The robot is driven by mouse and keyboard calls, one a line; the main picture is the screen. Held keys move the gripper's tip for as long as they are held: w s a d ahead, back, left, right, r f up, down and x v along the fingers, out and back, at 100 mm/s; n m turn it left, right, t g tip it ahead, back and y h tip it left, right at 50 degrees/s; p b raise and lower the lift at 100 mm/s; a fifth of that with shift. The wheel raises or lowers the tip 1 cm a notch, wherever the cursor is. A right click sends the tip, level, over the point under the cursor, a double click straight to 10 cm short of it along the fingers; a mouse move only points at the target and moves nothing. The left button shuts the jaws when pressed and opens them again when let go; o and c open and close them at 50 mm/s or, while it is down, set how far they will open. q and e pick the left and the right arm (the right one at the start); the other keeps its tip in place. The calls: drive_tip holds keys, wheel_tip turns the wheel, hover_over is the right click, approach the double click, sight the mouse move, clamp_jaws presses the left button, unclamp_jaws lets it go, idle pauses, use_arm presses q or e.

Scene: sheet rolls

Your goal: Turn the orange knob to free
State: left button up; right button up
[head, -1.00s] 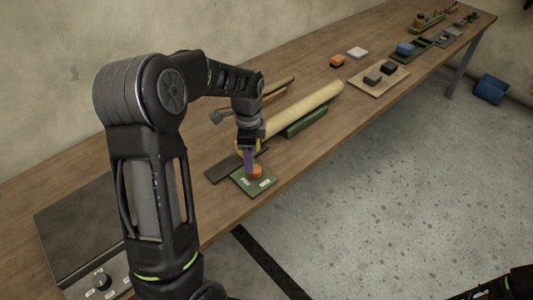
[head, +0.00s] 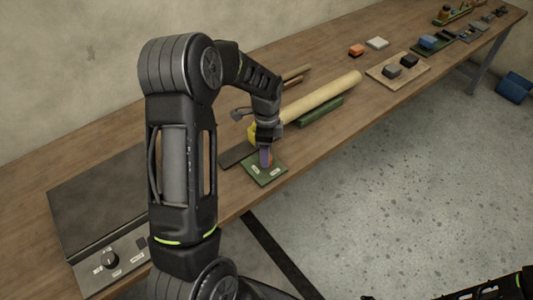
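The orange knob (head: 270,160) sits on a green plate (head: 252,169) with small white labels, near the front edge of the bench. My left gripper (head: 265,158) points down at the knob, with its purplish fingers in front of it. The fingers cover most of the knob, so I cannot tell whether they grip it or only stand beside it. Part of my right arm shows at the lower right corner; its gripper is out of view.
A long cream roll (head: 322,97) and a green bar (head: 320,111) lie behind the plate. A dark panel box with a black knob (head: 110,260) stands at the left. A board with dark blocks (head: 398,80) lies farther right.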

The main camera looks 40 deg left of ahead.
use_arm(q)
drive_tip(key=shift+f, duration=1.2)
clamp_jaws()
